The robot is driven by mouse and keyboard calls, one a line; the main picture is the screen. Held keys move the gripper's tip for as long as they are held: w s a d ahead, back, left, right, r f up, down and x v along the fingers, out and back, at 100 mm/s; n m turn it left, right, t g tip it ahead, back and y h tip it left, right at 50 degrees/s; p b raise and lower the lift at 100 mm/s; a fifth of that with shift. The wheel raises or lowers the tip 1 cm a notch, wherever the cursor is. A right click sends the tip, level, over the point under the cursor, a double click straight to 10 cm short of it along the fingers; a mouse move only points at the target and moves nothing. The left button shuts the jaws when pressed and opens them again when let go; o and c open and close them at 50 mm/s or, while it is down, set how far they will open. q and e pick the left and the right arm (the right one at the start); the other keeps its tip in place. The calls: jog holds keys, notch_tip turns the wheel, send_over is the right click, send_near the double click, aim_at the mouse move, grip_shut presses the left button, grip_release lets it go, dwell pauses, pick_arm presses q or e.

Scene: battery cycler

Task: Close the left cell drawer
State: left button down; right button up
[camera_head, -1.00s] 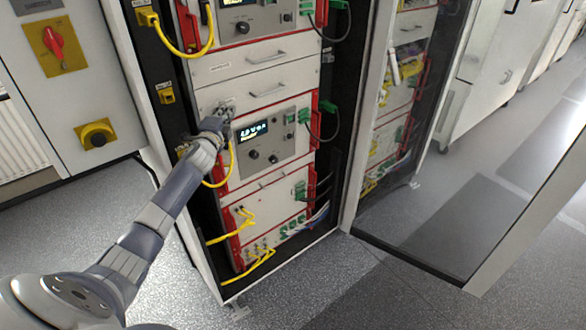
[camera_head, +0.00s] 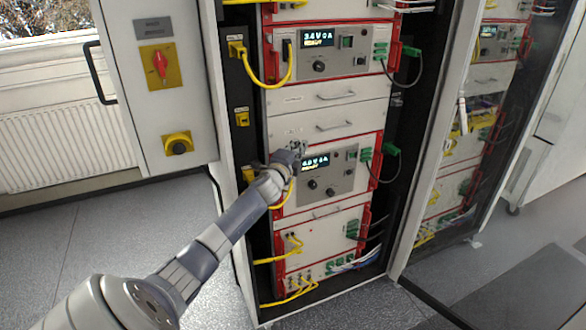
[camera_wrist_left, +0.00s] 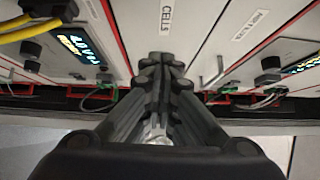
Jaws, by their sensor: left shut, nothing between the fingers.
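The cell drawer (camera_head: 356,124) is a light grey front with a bar handle, in the cabinet's left bay, just above a unit with a lit display. Its CELLS label shows in the left wrist view (camera_wrist_left: 166,17). Its face looks about flush with its neighbours; I cannot tell whether a small gap is left. My left gripper (camera_head: 298,147) is at the lower left part of the drawer front. In the left wrist view its dark fingers (camera_wrist_left: 161,75) are together, empty, pointing at the CELLS front; contact cannot be told. My right gripper is not in view.
Another labelled drawer (camera_head: 306,99) sits above. The red-framed display unit (camera_head: 328,172) with yellow and green cables is just below. A grey panel with a red switch (camera_head: 160,64) stands left. A glass door (camera_head: 470,150) stands open on the right. Floor is clear at lower left.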

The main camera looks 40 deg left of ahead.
pick_arm(q)
jog(key=f+b+v, duration=0.1)
jog(key=v, duration=0.7)
jog(key=shift+s+a+b, duration=0.2)
jog(key=shift+a+b, duration=0.15)
jog(key=shift+a, duration=0.05)
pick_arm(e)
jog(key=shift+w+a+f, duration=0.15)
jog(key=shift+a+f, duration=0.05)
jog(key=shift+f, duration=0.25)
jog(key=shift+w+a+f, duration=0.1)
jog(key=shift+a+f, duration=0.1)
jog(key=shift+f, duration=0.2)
